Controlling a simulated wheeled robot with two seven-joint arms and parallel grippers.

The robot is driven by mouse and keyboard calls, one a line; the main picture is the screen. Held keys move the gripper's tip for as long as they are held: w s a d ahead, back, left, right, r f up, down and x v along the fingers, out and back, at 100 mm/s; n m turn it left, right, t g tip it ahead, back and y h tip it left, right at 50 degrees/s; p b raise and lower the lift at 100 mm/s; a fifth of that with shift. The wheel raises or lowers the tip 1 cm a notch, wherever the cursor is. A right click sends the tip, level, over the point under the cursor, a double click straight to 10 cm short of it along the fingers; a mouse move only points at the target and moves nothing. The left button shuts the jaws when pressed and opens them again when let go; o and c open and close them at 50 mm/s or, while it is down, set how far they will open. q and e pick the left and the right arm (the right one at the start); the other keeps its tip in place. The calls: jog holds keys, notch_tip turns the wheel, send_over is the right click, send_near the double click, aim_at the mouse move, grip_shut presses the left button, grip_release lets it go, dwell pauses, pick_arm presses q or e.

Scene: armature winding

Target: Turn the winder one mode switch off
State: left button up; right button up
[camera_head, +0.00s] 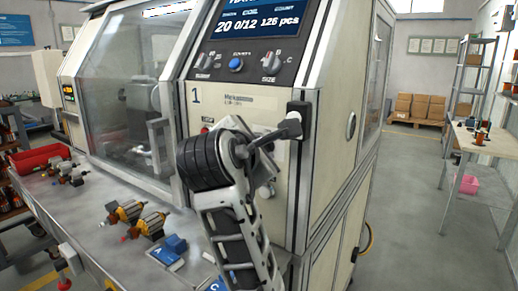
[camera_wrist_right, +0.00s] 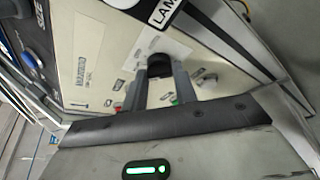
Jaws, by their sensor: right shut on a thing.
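The winder (camera_head: 235,98), a large cream machine marked 1, stands in the middle of the head view. In the right wrist view my right gripper (camera_wrist_right: 160,76) is at its front panel. Its two fingers stand on either side of a black knob (camera_wrist_right: 159,65) and are shut on it. Small labels and red and green marks lie around the knob; its setting cannot be read. In the head view my right arm covers this part of the panel and hides the knob. My left gripper is not in view.
Above are a lit display (camera_head: 262,20), a blue button (camera_head: 236,64) and dials. The aisle floor (camera_head: 420,220) at right is clear before a table (camera_head: 482,145).

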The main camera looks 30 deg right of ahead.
pick_arm(q)
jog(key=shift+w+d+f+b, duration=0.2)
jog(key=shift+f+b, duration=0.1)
jog(key=shift+b, duration=0.5)
pick_arm(e)
jog(key=m+t, duration=0.1)
jog(key=m, duration=0.1)
jog(key=m+t, duration=0.1)
jog(key=m, duration=0.1)
jog(key=m+t+h, duration=0.1)
jog(key=m, duration=0.2)
jog(key=shift+s+f, duration=0.1)
jog(key=shift+f, duration=0.3)
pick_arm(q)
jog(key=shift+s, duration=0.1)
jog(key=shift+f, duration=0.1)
pick_arm(e)
jog(key=o, duration=1)
jog(key=shift+c, duration=0.2)
